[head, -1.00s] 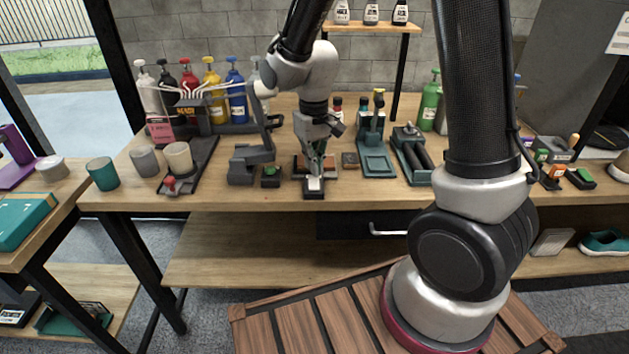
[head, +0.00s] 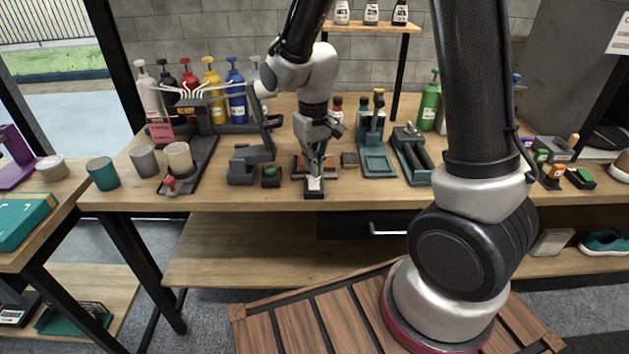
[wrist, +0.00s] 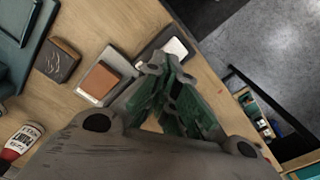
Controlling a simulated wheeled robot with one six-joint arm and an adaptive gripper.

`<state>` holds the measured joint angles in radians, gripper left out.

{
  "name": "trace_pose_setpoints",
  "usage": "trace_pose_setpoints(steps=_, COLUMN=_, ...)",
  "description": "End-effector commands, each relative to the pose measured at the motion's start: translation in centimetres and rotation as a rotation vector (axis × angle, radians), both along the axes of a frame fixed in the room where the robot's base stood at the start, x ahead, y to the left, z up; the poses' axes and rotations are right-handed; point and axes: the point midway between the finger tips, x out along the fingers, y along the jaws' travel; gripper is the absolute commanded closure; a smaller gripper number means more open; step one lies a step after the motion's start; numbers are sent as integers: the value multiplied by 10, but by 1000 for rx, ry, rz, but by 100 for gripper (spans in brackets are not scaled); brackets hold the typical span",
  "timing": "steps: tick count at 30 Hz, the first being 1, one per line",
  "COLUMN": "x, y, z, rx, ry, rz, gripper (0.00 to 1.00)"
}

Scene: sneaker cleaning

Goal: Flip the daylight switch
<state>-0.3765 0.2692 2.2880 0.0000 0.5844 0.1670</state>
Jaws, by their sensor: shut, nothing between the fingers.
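The daylight switch appears to be the small dark block with a white rocker (head: 314,184) near the front edge of the workbench. The white part also shows in the wrist view (wrist: 176,47), just beyond my fingertips. My gripper (head: 315,172) points down over this switch, shut and empty. In the wrist view its green-padded fingers (wrist: 165,75) meet at the tips beside the dark block. The fingers hide part of the block, and I cannot tell whether the tips touch the rocker.
A dark block with a green button (head: 271,175) stands just left of the switch. A brown-topped block (wrist: 99,83) lies close behind my fingers. A teal stand (head: 376,162) is to the right. The workbench's front edge (head: 250,207) is close by.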

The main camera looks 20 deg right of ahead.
Motion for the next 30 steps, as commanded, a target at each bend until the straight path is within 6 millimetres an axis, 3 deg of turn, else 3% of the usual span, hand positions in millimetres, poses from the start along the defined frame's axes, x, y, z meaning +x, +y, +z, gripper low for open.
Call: trace_pose_setpoints(steps=30, x=0, y=0, z=-15, rx=0, ry=1, rz=0, gripper=100)
